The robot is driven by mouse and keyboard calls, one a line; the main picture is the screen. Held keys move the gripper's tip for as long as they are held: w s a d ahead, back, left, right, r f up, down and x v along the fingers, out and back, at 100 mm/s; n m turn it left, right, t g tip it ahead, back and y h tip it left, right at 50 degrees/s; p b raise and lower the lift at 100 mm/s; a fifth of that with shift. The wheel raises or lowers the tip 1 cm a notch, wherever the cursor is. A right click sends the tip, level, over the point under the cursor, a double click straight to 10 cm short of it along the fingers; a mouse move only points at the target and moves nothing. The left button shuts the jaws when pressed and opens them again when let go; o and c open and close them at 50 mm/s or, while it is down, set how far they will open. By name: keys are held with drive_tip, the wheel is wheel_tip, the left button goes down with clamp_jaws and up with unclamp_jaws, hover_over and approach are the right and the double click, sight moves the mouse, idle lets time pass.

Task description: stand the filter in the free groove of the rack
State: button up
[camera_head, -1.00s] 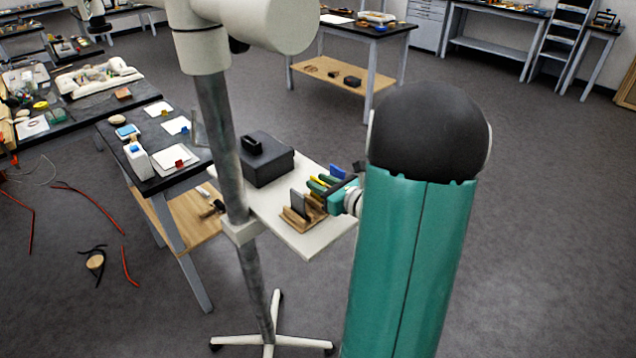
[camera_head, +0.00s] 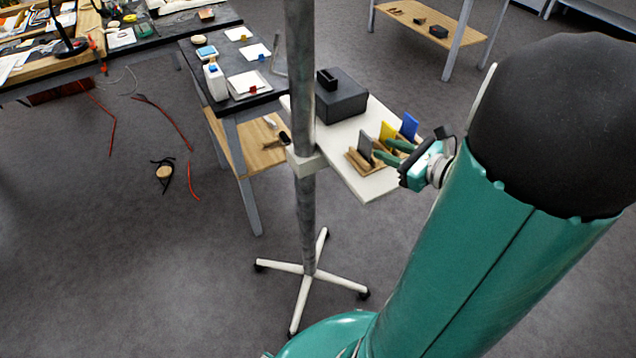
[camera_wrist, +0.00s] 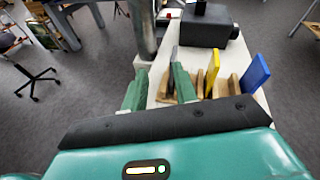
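A small wooden rack (camera_head: 353,158) stands on a white tray top (camera_head: 373,188); its wood also shows in the wrist view (camera_wrist: 164,86). A grey plate (camera_head: 365,145), a yellow plate (camera_head: 387,131) and a blue plate (camera_head: 409,126) stand upright in it. They also show in the wrist view: grey (camera_wrist: 174,55), yellow (camera_wrist: 212,72), blue (camera_wrist: 255,75). I cannot tell which is the filter. My gripper (camera_head: 384,151) has its green fingers apart at the rack. In the wrist view (camera_wrist: 159,70), the grey plate appears beside the right fingertip; contact is unclear. The fingers hide part of the grooves.
A dark grey box (camera_head: 342,100) sits on the tray top behind the rack. A metal pole (camera_head: 301,90) on a wheeled white base (camera_head: 305,275) rises at the tray's left. A black-topped table (camera_head: 225,90) with cards and a white bottle (camera_head: 215,82) stands left. Open floor lies in front.

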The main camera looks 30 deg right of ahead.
drive_tip(key=s+a+r+n+g+y, duration=0.1)
drive_tip(key=a+n+g, duration=0.4)
drive_tip(key=a+n, duration=0.4)
drive_tip(key=s+a+r+n+g+y, duration=0.15)
drive_tip(key=a+n+g, duration=0.25)
drive_tip(key=a+n, duration=0.6)
drive_tip(key=s+a+r+n+h, duration=0.5)
drive_tip(key=n+h, duration=0.1)
drive_tip(key=n, duration=0.6)
drive_tip(key=shift+a+h, duration=0.15)
drive_tip(key=shift+h, duration=0.2)
